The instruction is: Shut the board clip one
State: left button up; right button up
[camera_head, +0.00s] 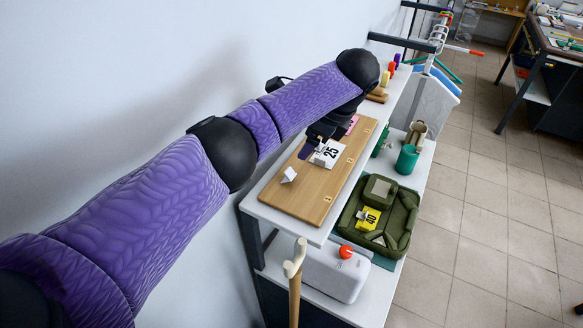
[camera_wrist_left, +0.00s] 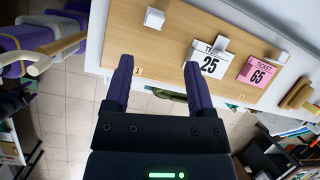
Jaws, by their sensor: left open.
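The tan wooden board (camera_head: 303,203) lies on a white shelf top; it fills the upper part of the left wrist view (camera_wrist_left: 188,20). The small white clip one (camera_head: 289,174) stands up from its near end like a tent, with no ticket visible in it. It also shows in the left wrist view (camera_wrist_left: 154,18), above the label 1. My left gripper (camera_head: 312,150) is open and empty, over the board beyond clip one. In the left wrist view its fingers (camera_wrist_left: 158,66) point towards the board, below clip one. My right gripper is not in view.
A white ticket 25 (camera_head: 329,152) and a pink ticket 65 (camera_wrist_left: 258,71) are on the board farther along. A green tray (camera_head: 349,225) with a yellow ticket 40 (camera_head: 368,219) and a teal cup (camera_head: 407,160) stand to the right. A wall borders the left.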

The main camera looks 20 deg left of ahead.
aim_at(289, 170)
pick_arm(q)
jog(key=a+f+m, duration=0.1)
jog(key=f, duration=0.2)
jog(key=a+f+m, duration=0.1)
jog(key=f, duration=0.2)
jog(key=a+f, duration=0.2)
jog(key=f, duration=0.1)
jog(key=shift+f+m, duration=0.2)
jog(key=shift+m, duration=0.2)
grip_shut()
